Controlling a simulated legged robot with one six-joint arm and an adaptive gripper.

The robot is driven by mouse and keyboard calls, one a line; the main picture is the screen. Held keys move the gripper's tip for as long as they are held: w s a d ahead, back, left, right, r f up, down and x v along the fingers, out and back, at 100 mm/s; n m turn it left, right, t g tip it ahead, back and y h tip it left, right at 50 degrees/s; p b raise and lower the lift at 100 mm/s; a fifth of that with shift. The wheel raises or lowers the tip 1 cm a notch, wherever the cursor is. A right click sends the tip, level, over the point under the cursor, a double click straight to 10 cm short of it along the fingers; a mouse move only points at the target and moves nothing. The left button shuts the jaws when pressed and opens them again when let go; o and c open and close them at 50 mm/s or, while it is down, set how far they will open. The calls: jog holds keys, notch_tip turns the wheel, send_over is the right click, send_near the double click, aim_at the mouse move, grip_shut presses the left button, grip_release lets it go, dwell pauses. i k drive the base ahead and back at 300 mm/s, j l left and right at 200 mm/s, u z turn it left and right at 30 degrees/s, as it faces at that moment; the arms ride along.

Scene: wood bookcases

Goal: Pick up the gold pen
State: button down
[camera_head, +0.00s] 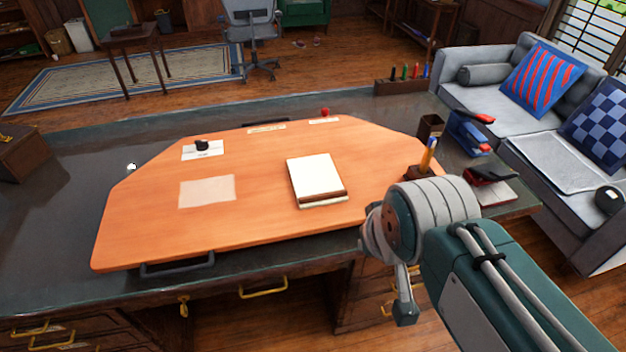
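A golden-yellow pen (427,158) with a bluish upper end stands, slightly tilted, in a small dark holder (417,173). The holder is near the right edge of the orange board (140,240) on the dark desk. My arm comes in from the lower right, and its big round joint is in front of and below the pen in the picture. The joint hides the desk area just below the holder. I cannot make out my gripper's fingers in this view.
A notepad (315,178) and a paper sheet (207,191) lie on the board. A sofa (470,95) stands beyond. The board's left part is mostly clear.

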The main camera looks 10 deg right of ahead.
aim_at(428, 151)
jog(key=i+l, duration=0.1)
jog(key=l, duration=0.9)
jog(key=i+l, duration=0.15)
jog(key=l, duration=0.35)
